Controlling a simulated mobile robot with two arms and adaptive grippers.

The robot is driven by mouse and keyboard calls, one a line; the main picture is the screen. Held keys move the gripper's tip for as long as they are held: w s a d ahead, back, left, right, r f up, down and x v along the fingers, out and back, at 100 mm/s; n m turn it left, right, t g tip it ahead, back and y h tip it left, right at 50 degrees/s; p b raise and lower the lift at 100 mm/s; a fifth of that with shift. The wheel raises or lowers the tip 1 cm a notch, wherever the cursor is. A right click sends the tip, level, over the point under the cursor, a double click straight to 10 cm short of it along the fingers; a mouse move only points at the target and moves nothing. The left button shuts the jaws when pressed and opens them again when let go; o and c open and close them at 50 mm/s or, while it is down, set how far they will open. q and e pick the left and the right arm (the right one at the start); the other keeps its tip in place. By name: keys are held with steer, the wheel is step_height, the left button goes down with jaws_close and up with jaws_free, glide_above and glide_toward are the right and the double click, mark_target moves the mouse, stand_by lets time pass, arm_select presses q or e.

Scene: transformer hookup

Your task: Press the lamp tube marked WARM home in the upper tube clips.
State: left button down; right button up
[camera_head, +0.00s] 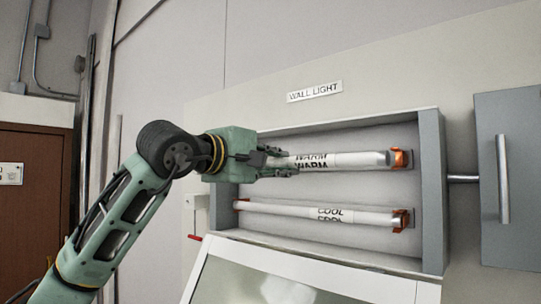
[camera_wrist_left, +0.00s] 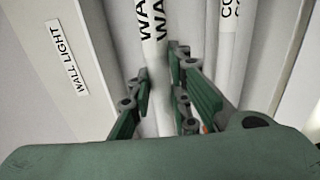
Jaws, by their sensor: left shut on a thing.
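The lamp tube marked WARM (camera_head: 345,160) lies roughly level in the upper part of the grey wall box, with its right end at the orange upper right clip (camera_head: 400,159). My left gripper (camera_head: 282,162) is shut on the left part of this tube. In the left wrist view the WARM tube (camera_wrist_left: 152,70) runs between the fingers of the left gripper (camera_wrist_left: 165,95). The upper left clip is hidden behind the gripper. I cannot tell how deep the tube sits in the clips. My right gripper is not in view.
The tube marked COOL (camera_head: 325,214) lies below in orange clips; it also shows in the left wrist view (camera_wrist_left: 231,45). The box's side wall (camera_head: 431,190) and a grey door with a handle (camera_head: 504,180) stand at right. A slanted white-framed panel (camera_head: 300,270) juts out below.

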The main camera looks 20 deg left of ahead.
arm_select(q)
steer(key=shift+w+d+r, duration=0.1)
steer(key=shift+w, duration=0.25)
steer(key=shift+w+r, duration=0.1)
steer(key=shift+w, duration=0.15)
steer(key=shift+w+d+p, duration=0.15)
steer(key=shift+w+p, duration=0.1)
steer(key=shift+p, duration=0.1)
steer(key=shift+x, duration=1.05)
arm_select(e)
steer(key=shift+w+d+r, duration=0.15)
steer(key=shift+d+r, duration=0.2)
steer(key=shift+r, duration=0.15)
arm_select(q)
steer(key=shift+s+d, duration=0.1)
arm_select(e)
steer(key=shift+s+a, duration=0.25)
arm_select(q)
steer(key=shift+w+d, duration=0.2)
steer(key=shift+w, duration=0.35)
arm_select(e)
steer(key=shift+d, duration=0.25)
arm_select(q)
steer(key=shift+x, duration=1.2)
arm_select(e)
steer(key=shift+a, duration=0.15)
